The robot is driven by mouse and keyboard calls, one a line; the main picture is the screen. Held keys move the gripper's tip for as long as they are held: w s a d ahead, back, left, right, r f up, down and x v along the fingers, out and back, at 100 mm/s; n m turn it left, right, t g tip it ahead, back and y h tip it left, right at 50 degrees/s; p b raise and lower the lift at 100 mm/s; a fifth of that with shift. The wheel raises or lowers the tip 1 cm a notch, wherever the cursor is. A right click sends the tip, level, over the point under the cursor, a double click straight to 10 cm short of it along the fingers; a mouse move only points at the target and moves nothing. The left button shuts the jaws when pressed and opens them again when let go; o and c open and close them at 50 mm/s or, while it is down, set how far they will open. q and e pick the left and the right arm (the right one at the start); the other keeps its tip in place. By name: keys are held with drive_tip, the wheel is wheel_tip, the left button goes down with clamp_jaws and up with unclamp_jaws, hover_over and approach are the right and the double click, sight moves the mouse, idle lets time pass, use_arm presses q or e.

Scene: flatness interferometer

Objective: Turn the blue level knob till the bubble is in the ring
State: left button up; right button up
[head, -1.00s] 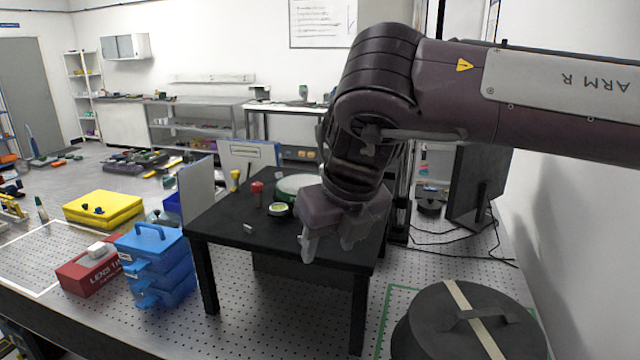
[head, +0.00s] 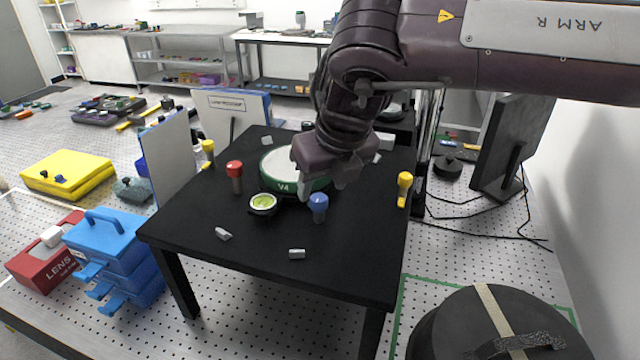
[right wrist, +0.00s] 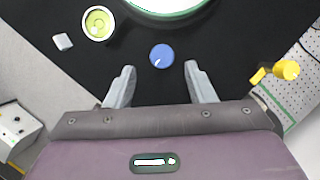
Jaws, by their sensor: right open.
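The blue level knob (head: 318,203) stands upright near the front of the black table, right of the round bubble level (head: 263,203). My right gripper (head: 323,190) is open and empty, just above and behind the knob in the head view. In the right wrist view the blue knob (right wrist: 162,56) appears between the line of the two fingers, slightly past the tips (right wrist: 160,69), with no visible contact. The level (right wrist: 99,23) shows a yellow-green face there; I cannot tell whether its bubble is inside the ring. My left gripper is out of view.
A red knob (head: 235,176) and yellow knobs (head: 404,188) stand on the black table (head: 270,277). A green-rimmed white disc (head: 283,165) lies behind the level, partly hidden by my arm. Small grey pieces (head: 297,253) lie at the front. A monitor (head: 497,130) stands right.

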sight(319, 197)
drive_tip(key=x, duration=0.2)
drive_tip(key=shift+w+f+p, duration=0.3)
drive_tip(key=shift+p, duration=0.05)
drive_tip(key=shift+w+a+f, duration=0.15)
drive_tip(key=shift+w+f, duration=0.15)
drive_tip(key=shift+f, duration=0.25)
drive_tip(key=shift+s, duration=0.1)
drive_tip(key=c, duration=0.5)
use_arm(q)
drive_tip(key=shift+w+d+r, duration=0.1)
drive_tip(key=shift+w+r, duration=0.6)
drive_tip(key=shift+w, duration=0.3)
use_arm(e)
drive_tip(key=c, duration=0.5)
